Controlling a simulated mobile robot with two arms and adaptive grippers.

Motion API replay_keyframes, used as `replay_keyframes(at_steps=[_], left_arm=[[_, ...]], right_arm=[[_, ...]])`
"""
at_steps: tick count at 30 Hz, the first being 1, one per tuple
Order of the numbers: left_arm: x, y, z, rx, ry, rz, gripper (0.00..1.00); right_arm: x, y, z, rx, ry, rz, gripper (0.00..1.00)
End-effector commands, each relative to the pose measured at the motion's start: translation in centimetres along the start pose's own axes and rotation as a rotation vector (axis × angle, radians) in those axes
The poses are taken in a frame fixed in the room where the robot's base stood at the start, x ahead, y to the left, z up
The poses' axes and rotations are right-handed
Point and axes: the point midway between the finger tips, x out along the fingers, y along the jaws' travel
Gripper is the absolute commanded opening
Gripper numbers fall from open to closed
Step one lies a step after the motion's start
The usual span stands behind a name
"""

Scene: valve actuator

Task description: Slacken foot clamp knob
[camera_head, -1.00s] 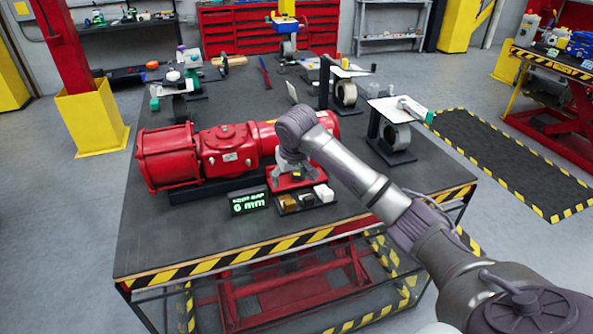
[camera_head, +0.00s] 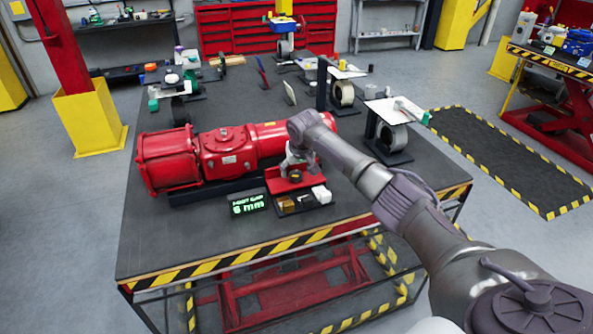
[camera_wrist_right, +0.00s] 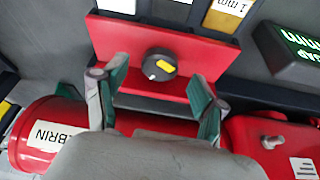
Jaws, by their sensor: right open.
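The foot clamp knob (camera_wrist_right: 160,64) is a black round knob with a yellow mark, on a red plate (camera_wrist_right: 205,52) in the right wrist view. In the head view the red plate (camera_head: 282,186) lies in front of the red actuator (camera_head: 228,150). My right gripper (camera_wrist_right: 156,82) is open and empty, its two green-padded fingers apart on either side of the knob's position in the picture. I cannot tell its exact height above the knob. It also shows above the plate in the head view (camera_head: 291,166). My left gripper is not in view.
A lit display (camera_head: 249,205) reading 6 mm stands left of a black tray (camera_head: 307,207) with small blocks, near the table's front edge. Wheeled fixtures (camera_head: 391,136) stand at the right. The table's left front is clear.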

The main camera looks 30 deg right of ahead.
Motion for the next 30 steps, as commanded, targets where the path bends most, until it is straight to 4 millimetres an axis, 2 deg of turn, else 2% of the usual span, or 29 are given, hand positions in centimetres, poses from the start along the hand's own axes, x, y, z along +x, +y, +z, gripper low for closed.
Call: replay_keyframes(at_steps=[6, 15, 26, 30], left_arm=[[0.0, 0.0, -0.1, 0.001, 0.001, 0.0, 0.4], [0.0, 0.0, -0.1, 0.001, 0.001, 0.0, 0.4], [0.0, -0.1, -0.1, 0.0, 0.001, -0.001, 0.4], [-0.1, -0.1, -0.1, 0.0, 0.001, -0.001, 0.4]], right_arm=[[1.6, 0.0, 0.0, -0.001, 0.0, 0.001, 0.71], [1.7, 0.0, 0.0, -0.001, 0.001, 0.0, 0.71], [1.7, 0.0, 0.0, -0.001, 0.001, 0.0, 0.11], [1.7, 0.1, 0.0, -0.023, 0.0, -0.009, 0.11]])
